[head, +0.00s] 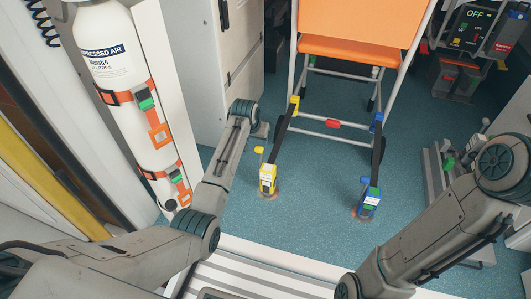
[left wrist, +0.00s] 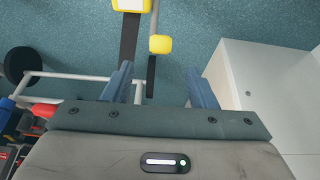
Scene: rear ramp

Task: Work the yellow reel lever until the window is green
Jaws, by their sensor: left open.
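The yellow reel (head: 267,178) stands on the blue floor, with a black strap running up to the chair's left side. Its lever ends in a yellow knob (head: 259,149). In the left wrist view the lever knob (left wrist: 160,45) lies ahead of the fingers, apart from them, and part of the yellow reel (left wrist: 131,5) shows at the top edge. My right gripper is out of view.
A blue reel (head: 368,201) holds the strap on the right of the orange chair (head: 345,47). White cabinet (head: 215,70) and strapped air cylinder (head: 115,70) stand at left. A panel (head: 473,27) reads OFF. Blue floor (head: 315,190) between the reels is clear.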

